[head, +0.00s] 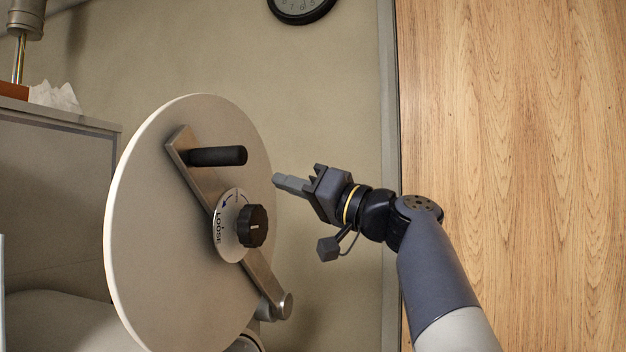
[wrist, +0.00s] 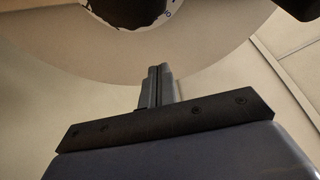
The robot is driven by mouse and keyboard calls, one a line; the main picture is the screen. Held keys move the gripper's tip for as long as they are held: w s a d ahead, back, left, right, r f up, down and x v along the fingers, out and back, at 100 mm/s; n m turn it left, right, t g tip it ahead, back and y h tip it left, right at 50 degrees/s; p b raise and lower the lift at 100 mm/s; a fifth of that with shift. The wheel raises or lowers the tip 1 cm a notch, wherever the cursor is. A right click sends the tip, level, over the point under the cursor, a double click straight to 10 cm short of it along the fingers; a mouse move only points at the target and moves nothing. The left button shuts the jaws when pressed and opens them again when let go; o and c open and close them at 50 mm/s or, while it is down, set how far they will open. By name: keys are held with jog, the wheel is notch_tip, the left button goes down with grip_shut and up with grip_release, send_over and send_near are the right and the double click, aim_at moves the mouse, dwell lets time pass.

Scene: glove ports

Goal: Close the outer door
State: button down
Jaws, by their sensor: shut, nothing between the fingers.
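The outer door (head: 160,230) is a round, pale disc on the left of the head view, seen at an angle and swung out on its hinge arm. A flat metal bar crosses it, with a black handle (head: 217,156) near the top and a black knob (head: 252,226) on a round plate marked LOOSE. My gripper (head: 276,180) is shut and empty, just right of the disc's right edge, pointing left. Whether it touches the disc is unclear. In the wrist view the shut fingers (wrist: 158,72) stand before the door's pale face (wrist: 215,55), with the dark knob partly cut off at the top.
A grey cabinet (head: 60,190) stands at the left, with white tissues (head: 55,96) on top. A wooden panel (head: 510,150) fills the right side. A wall clock (head: 300,8) hangs at the top. Bare wall shows between disc and panel.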

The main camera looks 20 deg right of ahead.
jog(key=shift+s+a+f, duration=0.1)
jog(key=shift+a+f, duration=1.15)
jog(key=shift+f, duration=0.25)
jog(key=shift+f, duration=0.1)
